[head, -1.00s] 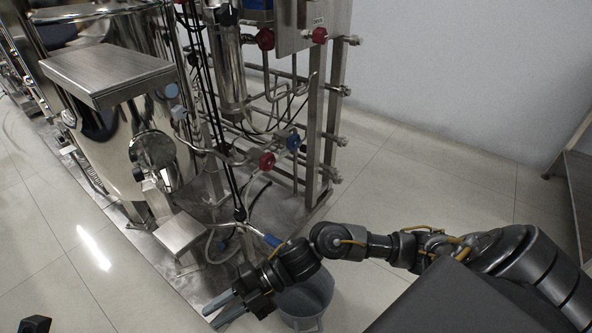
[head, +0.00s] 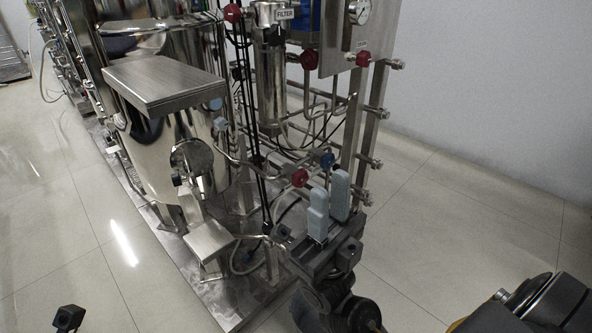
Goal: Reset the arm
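My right gripper (head: 329,200) is in the lower middle of the head view, pointing up and away from me. Its two grey fingers stand apart with a gap between them, and nothing shows in the gap. The fingers overlap the pipes of the steel skid in the picture; whether they touch anything I cannot tell. My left gripper's fingers are not seen.
A steel skid with a shiny tank (head: 150,140), a red valve knob (head: 300,177) and a blue valve knob (head: 327,159) stands ahead on a metal base plate. A gauge (head: 358,11) is at the top right. Tiled floor (head: 460,235) is clear to the right.

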